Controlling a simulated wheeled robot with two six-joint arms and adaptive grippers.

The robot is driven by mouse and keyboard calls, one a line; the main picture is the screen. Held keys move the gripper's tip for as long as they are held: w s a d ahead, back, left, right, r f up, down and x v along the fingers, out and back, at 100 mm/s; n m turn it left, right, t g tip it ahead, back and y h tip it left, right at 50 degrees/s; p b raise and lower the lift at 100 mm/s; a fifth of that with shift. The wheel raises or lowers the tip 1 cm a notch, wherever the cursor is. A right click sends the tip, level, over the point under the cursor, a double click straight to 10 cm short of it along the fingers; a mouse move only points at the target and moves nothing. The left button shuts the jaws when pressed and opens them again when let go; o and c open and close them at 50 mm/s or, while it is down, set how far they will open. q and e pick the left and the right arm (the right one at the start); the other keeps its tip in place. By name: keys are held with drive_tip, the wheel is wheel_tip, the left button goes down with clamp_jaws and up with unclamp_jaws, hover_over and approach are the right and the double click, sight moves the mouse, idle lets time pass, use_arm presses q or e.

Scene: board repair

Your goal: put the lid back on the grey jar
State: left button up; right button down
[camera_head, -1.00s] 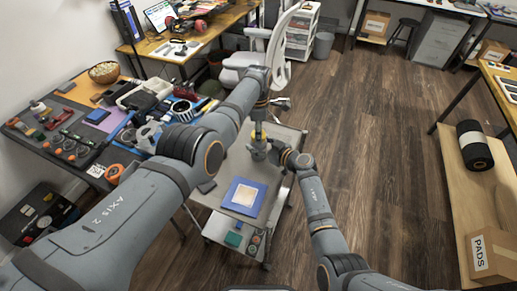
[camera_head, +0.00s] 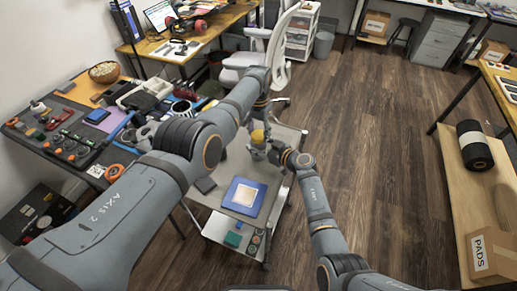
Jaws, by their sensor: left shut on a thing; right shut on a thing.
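The grey jar (camera_head: 257,152) is over the far part of the cart top, small and partly covered by my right gripper. My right gripper (camera_head: 268,153) comes in from the right and is shut on the jar's side. A yellow lid (camera_head: 257,136) shows right above the jar's mouth. My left gripper (camera_head: 265,127) reaches down from above, just beside and behind the lid, and is shut on it. The fingertips are too small to see clearly. I cannot tell whether the lid touches the rim.
The cart top (camera_head: 222,172) also carries a blue mat (camera_head: 233,205) with a pale square board and a dark flat piece (camera_head: 205,185). A cluttered workbench (camera_head: 50,150) stands left, and an office chair (camera_head: 275,60) behind. Open wooden floor lies right.

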use_arm(q)
drive_tip(key=m, duration=0.7)
drive_tip(key=o, duration=1.4)
drive_tip(key=shift+c, duration=0.2)
drive_tip(key=shift+r, duration=0.45)
wheel_tip(320, 180, up, 11)
